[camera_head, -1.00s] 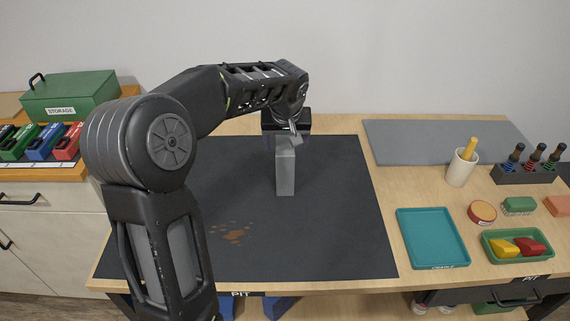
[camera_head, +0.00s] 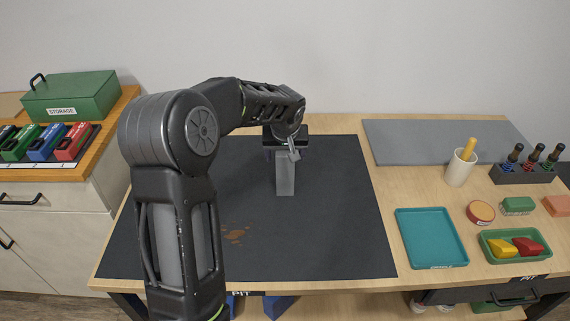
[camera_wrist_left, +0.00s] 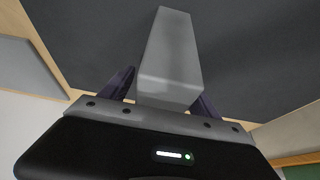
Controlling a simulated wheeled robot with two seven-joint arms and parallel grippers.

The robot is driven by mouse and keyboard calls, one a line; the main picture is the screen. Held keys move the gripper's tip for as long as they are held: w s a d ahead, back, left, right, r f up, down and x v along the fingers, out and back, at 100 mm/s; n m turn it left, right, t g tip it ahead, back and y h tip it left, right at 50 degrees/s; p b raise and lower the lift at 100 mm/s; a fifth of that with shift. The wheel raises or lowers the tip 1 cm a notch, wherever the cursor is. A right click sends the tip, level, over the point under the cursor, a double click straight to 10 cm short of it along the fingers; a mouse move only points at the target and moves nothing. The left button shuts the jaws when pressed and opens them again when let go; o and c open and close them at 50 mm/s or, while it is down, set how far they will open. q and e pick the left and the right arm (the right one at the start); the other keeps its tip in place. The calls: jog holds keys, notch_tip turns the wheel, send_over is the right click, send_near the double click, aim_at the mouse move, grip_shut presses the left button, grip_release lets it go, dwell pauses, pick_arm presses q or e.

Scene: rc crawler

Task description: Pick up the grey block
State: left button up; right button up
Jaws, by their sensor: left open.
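The grey block (camera_head: 285,179) stands upright on the black mat (camera_head: 340,225) in the head view. Its upper part is hidden behind my left gripper (camera_head: 286,157), which is over it from above. In the left wrist view the grey block (camera_wrist_left: 170,62) runs between the two dark fingers of my left gripper (camera_wrist_left: 163,88). The gripper is open, with one finger on each side of the block. Whether the fingers touch it I cannot tell. My right gripper is not in view.
A teal tray (camera_head: 432,238), a green tray (camera_head: 516,246) with yellow and red pieces, and a cup (camera_head: 460,168) stand to the right. A green storage box (camera_head: 70,96) is at the left. Brown specks (camera_head: 236,236) lie on the mat. The mat's right part is clear.

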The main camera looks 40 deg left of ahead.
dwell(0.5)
pick_arm(q)
grip_shut()
dwell(0.6)
jog(key=shift+r, duration=0.1)
